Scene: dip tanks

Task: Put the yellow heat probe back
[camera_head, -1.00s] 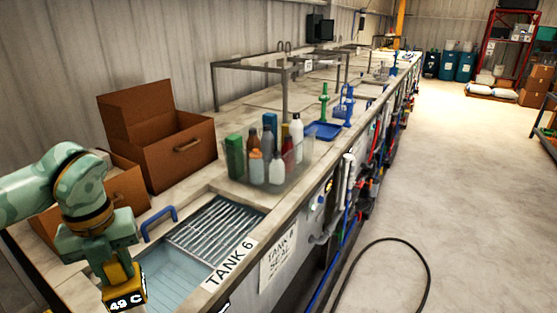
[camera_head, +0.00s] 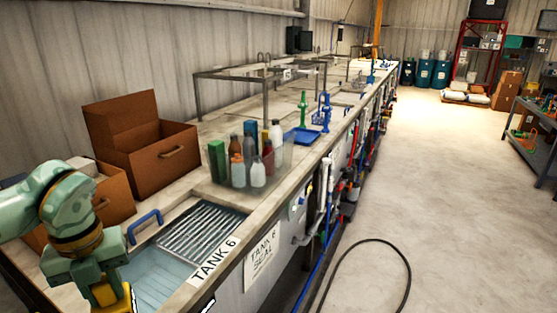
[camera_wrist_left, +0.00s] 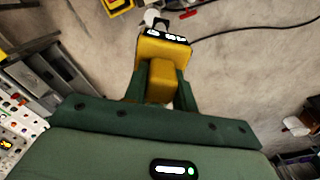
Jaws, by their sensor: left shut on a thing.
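My left gripper (camera_wrist_left: 160,92) is shut on the yellow heat probe (camera_wrist_left: 162,52), seen in the left wrist view with its dark display at the far end. In the head view the left gripper (camera_head: 108,290) is at the lower left, beside the water of tank 6 (camera_head: 155,277). The yellow probe (camera_head: 118,300) shows there only in part, cut by the bottom edge. My right gripper is not in view. The probe's holder cannot be made out.
A clear bin of bottles (camera_head: 240,170) stands behind the tank's metal rack (camera_head: 205,232). Cardboard boxes (camera_head: 155,155) stand at the left. A blue handle (camera_head: 145,225) is at the tank's edge. A black hose (camera_head: 385,245) lies on the open floor.

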